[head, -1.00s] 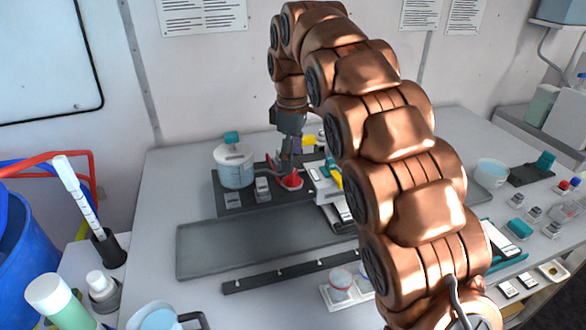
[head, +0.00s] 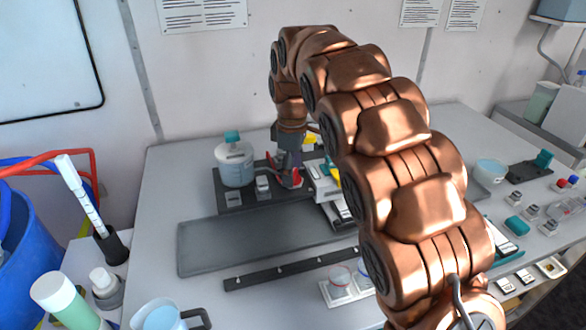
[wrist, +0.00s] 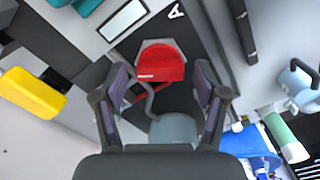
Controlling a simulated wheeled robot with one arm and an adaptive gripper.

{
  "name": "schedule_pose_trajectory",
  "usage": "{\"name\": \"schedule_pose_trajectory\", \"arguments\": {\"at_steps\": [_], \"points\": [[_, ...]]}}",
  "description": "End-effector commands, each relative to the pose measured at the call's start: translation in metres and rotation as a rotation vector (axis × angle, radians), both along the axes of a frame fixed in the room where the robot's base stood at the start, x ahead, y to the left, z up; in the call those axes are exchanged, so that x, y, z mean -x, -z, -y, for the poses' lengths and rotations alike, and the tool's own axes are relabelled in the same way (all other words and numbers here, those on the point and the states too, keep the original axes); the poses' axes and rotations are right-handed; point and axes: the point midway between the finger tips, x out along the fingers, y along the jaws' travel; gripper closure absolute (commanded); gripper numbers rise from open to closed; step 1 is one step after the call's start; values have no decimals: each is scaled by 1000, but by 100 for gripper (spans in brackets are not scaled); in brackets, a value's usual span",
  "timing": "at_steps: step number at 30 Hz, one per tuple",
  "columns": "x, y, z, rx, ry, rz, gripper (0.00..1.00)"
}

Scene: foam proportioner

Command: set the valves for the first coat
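A red valve handle (head: 297,176) sits on the dark base plate (head: 238,204), to the right of a clear lidded tank with a teal cap (head: 235,163). In the wrist view the red handle (wrist: 160,62) lies ahead of and between my fingertips, on a pale grey seat. My gripper (head: 288,180) points down, low at the handle; in the wrist view it (wrist: 160,88) is open, with a finger on either side and nothing between the pads. Whether a finger touches the handle I cannot tell. A yellow part (wrist: 32,92) shows left in the wrist view.
White-labelled blocks (head: 262,184) stand close left of my gripper, and a white unit (head: 325,182) close right. A grey tray (head: 250,242) and a dark strip (head: 285,268) lie in front. A blue-filled cup (head: 490,172) stands at right.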

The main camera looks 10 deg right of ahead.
Motion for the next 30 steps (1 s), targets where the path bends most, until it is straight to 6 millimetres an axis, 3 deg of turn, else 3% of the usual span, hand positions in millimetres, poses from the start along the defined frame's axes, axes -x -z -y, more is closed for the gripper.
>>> {"name": "schedule_pose_trajectory", "arguments": {"at_steps": [2,15,30], "points": [[0,0,0,0,0,0,40],[0,0,0,0,0,1,85],[-1,2,0,0,146,4,85]]}}
